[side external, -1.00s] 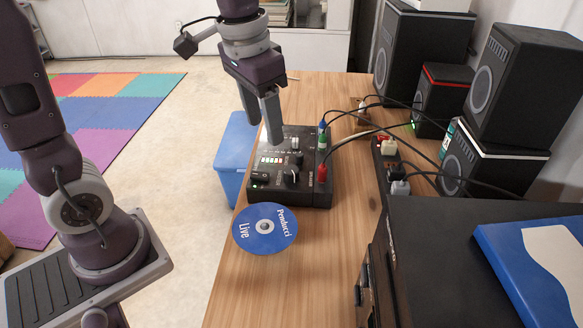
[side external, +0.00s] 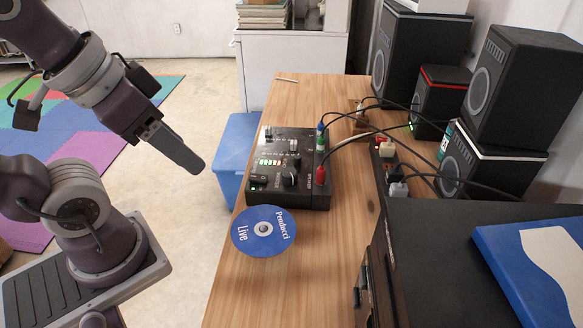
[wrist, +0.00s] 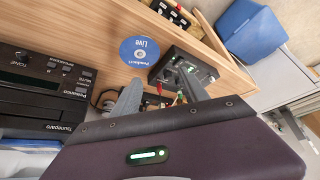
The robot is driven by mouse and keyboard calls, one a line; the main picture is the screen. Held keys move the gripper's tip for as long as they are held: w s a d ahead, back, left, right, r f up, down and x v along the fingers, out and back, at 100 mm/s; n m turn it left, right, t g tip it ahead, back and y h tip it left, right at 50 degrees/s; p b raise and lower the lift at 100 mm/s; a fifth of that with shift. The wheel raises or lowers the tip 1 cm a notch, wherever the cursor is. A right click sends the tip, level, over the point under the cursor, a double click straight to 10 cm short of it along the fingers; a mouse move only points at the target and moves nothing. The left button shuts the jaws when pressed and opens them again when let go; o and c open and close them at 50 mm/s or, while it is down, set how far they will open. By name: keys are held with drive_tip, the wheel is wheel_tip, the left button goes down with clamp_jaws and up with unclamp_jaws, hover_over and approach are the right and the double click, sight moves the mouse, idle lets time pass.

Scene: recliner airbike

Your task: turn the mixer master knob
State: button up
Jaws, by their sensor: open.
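The black mixer (side external: 290,150) sits on the wooden desk with lit indicators and several knobs and cables. A large black knob (side external: 290,177) stands near its front right; I cannot read whether it is labelled master. The mixer also shows beyond my fingers in the wrist view (wrist: 176,66). My gripper (side external: 196,166) is left of the mixer and apart from it, off the desk edge, with its fingers slanting down to the right. In the side view the fingers overlap. In the wrist view my gripper (wrist: 162,94) has its fingers spread, with nothing held.
A blue disc (side external: 264,230) lies on the desk in front of the mixer. A blue bin (side external: 233,155) stands on the floor beside the desk. Cables, a power strip (side external: 388,165) and several speakers (side external: 438,98) are to the right. The bare desk (side external: 310,265) is clear in front.

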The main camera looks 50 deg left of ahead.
drive_tip(key=w+m+g, duration=0.2)
drive_tip(key=w, duration=0.5)
drive_tip(key=m+g, duration=0.4)
hover_over(289, 172)
wheel_tip(289, 172, down, 8)
drive_tip(key=shift+f, duration=0.2)
wheel_tip(289, 172, down, 7)
drive_tip(key=shift+f, duration=0.15)
clamp_jaws()
